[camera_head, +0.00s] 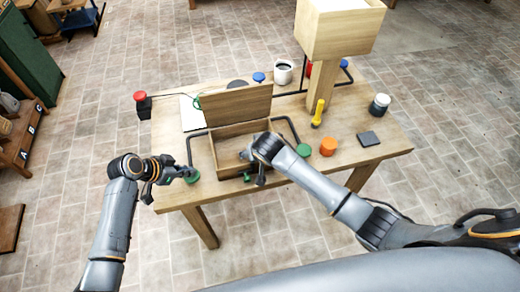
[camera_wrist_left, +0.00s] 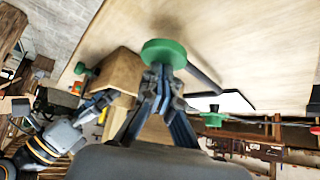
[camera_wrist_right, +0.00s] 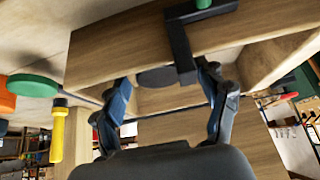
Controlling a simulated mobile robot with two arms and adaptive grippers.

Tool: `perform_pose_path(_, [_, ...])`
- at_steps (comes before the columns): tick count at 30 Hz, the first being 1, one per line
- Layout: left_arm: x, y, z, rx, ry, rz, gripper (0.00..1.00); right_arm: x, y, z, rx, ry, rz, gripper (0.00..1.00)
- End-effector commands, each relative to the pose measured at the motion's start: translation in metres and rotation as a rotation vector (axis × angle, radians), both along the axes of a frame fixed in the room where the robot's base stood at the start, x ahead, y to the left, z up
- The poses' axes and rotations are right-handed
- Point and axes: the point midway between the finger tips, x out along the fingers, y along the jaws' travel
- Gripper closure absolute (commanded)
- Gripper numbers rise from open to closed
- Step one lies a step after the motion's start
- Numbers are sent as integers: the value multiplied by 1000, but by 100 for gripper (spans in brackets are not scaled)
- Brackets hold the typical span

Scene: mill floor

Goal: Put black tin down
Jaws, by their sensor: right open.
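An open wooden box (camera_head: 228,127) stands on the table with its lid (camera_head: 235,104) raised. My right gripper (camera_head: 250,157) is at the box's opening. In the right wrist view its fingers (camera_wrist_right: 168,85) are spread apart. A dark round piece, apparently the black tin (camera_wrist_right: 157,77), shows between them at the box's inner side; contact is unclear. My left gripper (camera_head: 182,173) is at the table's left front edge. In the left wrist view its fingers (camera_wrist_left: 160,78) close together just under a green knob (camera_wrist_left: 163,53) at the end of a black bar.
A black bracket (camera_wrist_right: 181,45) crosses the box's front wall. An orange knob (camera_head: 328,146), a dark square (camera_head: 369,139) and a yellow-handled tool (camera_head: 318,112) lie to the right. A wooden post with a block (camera_head: 338,35), a mug (camera_head: 283,72) and a red button (camera_head: 140,96) stand farther back.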

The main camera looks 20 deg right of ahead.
Motion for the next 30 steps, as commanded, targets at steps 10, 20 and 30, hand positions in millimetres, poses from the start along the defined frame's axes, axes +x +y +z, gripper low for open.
perform_pose_path(10, [0,0,0,1,0,0,100,-35,0,54,0,-2,1,27])
perform_pose_path(20, [0,0,-1,1,0,0,100,-52,-2,81,-1,-1,-1,27])
perform_pose_path(30, [0,0,-1,1,0,0,100,-53,-2,82,-1,0,0,27])
